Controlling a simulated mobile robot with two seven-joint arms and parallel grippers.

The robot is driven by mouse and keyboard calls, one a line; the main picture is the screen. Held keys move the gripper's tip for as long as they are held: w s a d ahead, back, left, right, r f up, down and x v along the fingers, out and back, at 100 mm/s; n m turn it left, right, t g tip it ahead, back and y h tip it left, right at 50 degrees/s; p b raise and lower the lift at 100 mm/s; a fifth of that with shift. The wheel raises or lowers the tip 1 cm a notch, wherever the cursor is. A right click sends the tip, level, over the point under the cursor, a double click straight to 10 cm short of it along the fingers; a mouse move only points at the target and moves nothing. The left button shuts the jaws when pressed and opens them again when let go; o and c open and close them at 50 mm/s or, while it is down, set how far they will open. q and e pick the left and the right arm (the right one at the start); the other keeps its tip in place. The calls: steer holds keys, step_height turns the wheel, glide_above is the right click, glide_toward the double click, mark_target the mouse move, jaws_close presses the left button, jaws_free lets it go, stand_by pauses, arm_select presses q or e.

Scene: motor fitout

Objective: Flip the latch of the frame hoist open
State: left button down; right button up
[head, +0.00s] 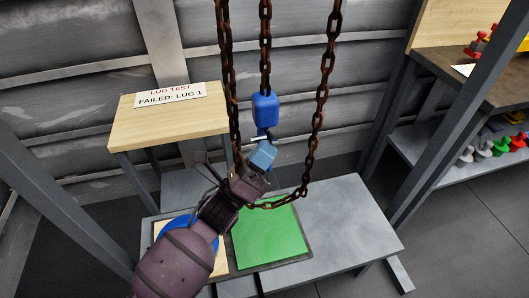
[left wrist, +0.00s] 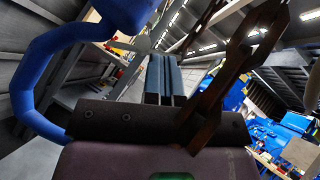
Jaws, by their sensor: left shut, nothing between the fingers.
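The frame hoist's blue block (head: 265,108) hangs on a rusty chain in the middle of the head view. In the left wrist view its blue hook (left wrist: 40,75) curves down along the left side. My left gripper (head: 263,155) is just below the block, with its pale blue fingers together and nothing between them. The shut fingers also show in the left wrist view (left wrist: 165,80), to the right of the hook. A small pale piece shows between block and fingers in the head view; I cannot tell whether it is the latch. My arm hides much of the hook. My right gripper is out of view.
A rusty chain loop (head: 325,85) hangs around the gripper and crosses close in front of it in the left wrist view. Below are a grey table (head: 350,215) and a green panel (head: 268,240). A wooden stand (head: 170,125) with a "LUG TEST" sign is left.

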arm_select(q)
steer(key=shift+r+n+t+y+p, duration=0.35)
steer(key=shift+r+n, duration=0.25)
steer(key=shift+r, duration=0.2)
steer(key=shift+f+n+t+y+p, duration=0.3)
steer(key=shift+n+y+p, duration=0.15)
steer(key=shift+n+y, duration=0.45)
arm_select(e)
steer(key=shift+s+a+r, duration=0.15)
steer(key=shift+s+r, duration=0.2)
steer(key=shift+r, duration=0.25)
arm_select(q)
steer(key=shift+f, duration=0.1)
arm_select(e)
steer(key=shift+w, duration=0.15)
